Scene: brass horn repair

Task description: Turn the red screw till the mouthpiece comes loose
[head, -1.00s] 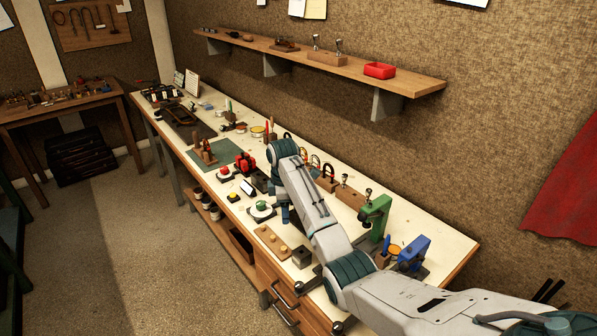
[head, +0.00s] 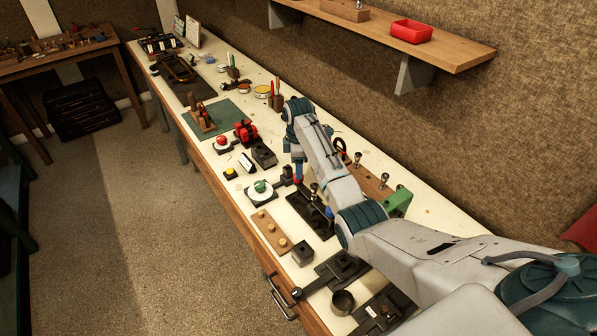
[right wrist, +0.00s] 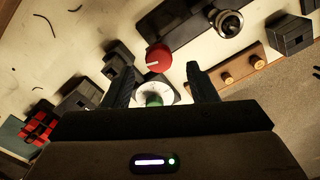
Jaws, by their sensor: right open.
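The red screw (right wrist: 158,58) has a round red head with a white line. It sits at the end of a dark bar-shaped tool (right wrist: 190,22) on the bench. The silver mouthpiece (right wrist: 228,22) stands in that tool, to the right of the screw in the right wrist view. In the head view the red screw (head: 297,181) shows small beneath my right gripper (head: 298,168). In the right wrist view my right gripper (right wrist: 160,76) is open, with one finger on each side below the screw and nothing between them. My left gripper is out of view.
A green button on a white disc (head: 261,187) sits left of the screw. A wooden strip with pegs (head: 271,232) and a dark block (head: 302,253) lie nearer the bench's front edge. A black vise-like block (head: 264,156) is behind. A shelf (head: 440,42) overhangs the back.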

